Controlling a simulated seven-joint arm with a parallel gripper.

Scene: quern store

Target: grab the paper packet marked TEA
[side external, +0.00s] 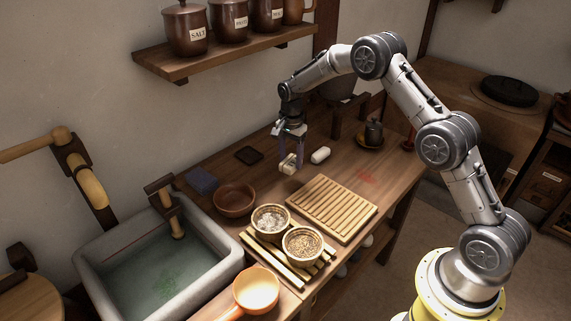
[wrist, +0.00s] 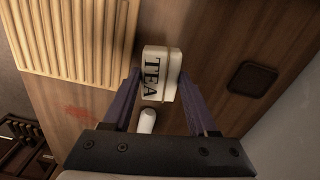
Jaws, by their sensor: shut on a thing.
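The cream paper packet (side external: 287,165) is between the fingers of my gripper (side external: 291,153), over the counter behind the slatted board. In the wrist view the packet (wrist: 158,66) shows the dark letters TEA on its face. The two purple-grey fingers of my gripper (wrist: 159,80) are shut on its sides. The fingers point down in the side view. I cannot tell for sure whether the packet's underside touches the counter.
A white rounded piece (side external: 320,155) lies just right of the packet. The slatted wooden board (side external: 333,208) is in front. A dark square coaster (side external: 249,155), a blue block (side external: 201,181) and a brown bowl (side external: 234,199) are to the left. Two filled pots (side external: 302,243) stand nearer.

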